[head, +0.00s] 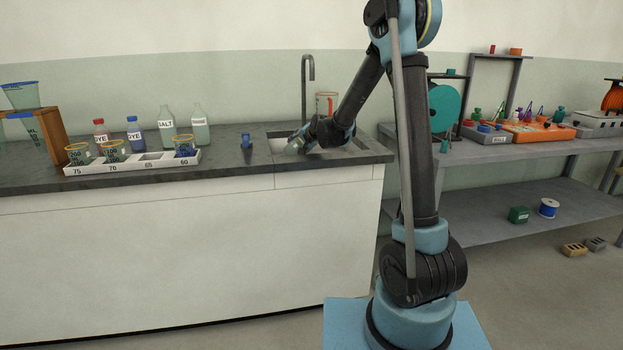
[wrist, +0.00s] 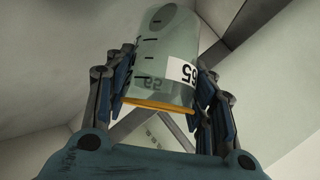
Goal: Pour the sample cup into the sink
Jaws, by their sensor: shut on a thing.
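The sample cup, clear with a white label reading 65, is in my gripper in the wrist view (wrist: 158,62). My gripper (wrist: 165,90) is shut on its sides. The label numerals appear upside down there, and an orange rim is at the cup's lower end in that picture. No coloured liquid is seen in it. In the head view my gripper (head: 306,137) is at the sink (head: 277,146), with the clear cup (head: 295,146) tilted over to the left at its tip. The arm hides part of the sink, and whether anything flows out cannot be told.
A tall faucet (head: 304,85) and a red-marked container (head: 326,102) stand behind the sink. A white rack (head: 125,168) holds several beakers; its 65 place is empty. A blue-topped item (head: 246,142) stands left of the sink. Bottles (head: 167,125) stand behind the rack.

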